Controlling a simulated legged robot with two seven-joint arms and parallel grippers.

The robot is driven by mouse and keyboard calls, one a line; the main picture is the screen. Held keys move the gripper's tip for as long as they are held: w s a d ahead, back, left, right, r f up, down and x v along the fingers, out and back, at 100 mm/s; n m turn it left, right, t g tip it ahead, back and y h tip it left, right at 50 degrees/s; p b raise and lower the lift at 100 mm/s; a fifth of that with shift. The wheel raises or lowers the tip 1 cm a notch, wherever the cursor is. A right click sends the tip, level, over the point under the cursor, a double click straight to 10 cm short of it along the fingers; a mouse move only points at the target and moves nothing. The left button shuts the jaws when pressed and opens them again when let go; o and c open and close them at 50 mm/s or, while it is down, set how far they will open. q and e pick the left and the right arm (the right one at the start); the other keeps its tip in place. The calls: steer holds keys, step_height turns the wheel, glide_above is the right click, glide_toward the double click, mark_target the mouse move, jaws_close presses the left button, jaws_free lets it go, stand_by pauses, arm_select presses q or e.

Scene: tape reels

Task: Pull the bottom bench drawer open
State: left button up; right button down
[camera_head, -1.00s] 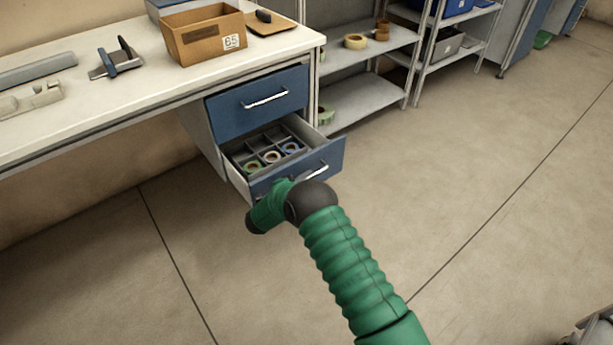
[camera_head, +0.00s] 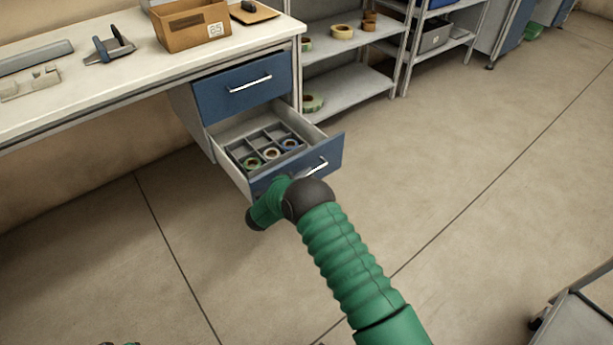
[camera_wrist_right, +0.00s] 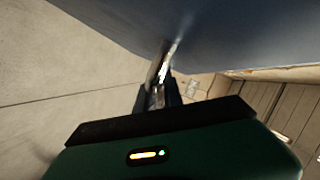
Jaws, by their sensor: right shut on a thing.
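The bottom bench drawer (camera_head: 331,151) has a blue front and stands well out from the bench. Its bar handle (camera_head: 316,168) shows in the head view, partly behind my right arm. The handle also shows in the right wrist view (camera_wrist_right: 168,58), running up to the blue front. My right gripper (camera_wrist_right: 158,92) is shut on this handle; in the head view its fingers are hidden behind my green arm. Inside the drawer a grey divided tray (camera_head: 264,138) holds tape reels (camera_head: 271,153) in its front compartments.
The upper drawer (camera_head: 243,88) is shut. Shelves (camera_head: 350,92) with reels stand behind. A grey cart (camera_head: 580,320) is at the lower right. The floor before the drawer is clear.

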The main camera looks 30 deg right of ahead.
steer(key=c, duration=1.5)
jaws_free()
steer(key=shift+a+f, duration=0.1)
steer(key=shift+f, duration=0.1)
steer(key=shift+r, duration=0.1)
steer(key=p+v, duration=0.5)
steer(key=v, duration=1.1)
steer(key=shift+s+a, duration=0.15)
steer(key=shift+a, duration=0.2)
